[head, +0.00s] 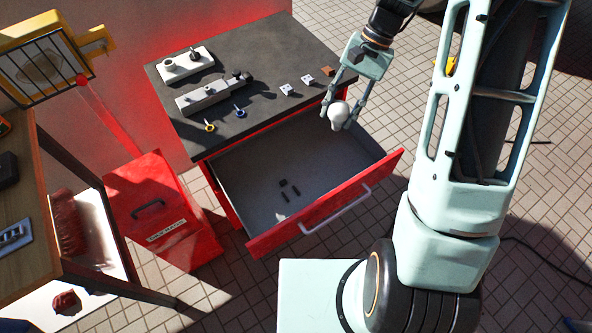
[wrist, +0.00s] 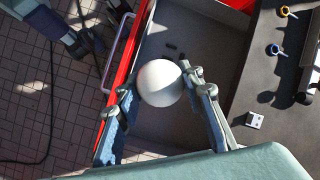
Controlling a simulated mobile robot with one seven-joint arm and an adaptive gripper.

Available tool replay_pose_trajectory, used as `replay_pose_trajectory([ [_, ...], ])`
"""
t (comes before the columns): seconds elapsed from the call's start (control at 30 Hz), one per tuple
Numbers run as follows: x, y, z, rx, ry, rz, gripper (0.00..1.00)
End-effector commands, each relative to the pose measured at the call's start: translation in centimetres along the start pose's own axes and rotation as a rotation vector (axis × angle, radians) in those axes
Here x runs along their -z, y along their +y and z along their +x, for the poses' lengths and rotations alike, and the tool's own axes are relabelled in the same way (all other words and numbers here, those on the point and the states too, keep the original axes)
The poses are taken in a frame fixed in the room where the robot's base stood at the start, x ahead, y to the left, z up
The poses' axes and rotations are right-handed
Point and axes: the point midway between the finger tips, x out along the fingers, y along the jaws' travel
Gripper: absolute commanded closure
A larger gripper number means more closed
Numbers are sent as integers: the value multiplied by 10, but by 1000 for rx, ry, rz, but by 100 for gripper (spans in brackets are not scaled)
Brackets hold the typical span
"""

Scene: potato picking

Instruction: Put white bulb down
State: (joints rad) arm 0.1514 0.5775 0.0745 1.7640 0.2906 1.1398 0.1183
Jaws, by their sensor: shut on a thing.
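The white bulb (head: 338,113) is held between the fingers of my gripper (head: 342,106), above the right end of an open drawer. In the wrist view the round white bulb (wrist: 160,83) sits between the two fingertips of my gripper (wrist: 158,90). The drawer (head: 254,184) is pulled out of a red cabinet and has a red front with a grey handle. Several small dark pieces (head: 288,188) lie on its floor, and the rest of the floor is bare. The bulb appears apart from the drawer floor.
The dark cabinet top (head: 262,62) holds white socket strips (head: 212,95), small white cubes (head: 287,89), a brown cube (head: 327,71), and yellow and blue ringed items. A red box (head: 160,210) stands left. A wooden-topped shelf (head: 25,235) is at the far left.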

Motion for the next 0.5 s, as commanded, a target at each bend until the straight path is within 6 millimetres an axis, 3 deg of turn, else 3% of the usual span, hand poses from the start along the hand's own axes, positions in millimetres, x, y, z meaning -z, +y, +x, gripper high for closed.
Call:
replay_pose_trajectory([
  [0.03, 5, -3, 26, 31, 15, 68, 88],
  [0.5, -8, -64, 144, 341, 186, 803, 88],
])
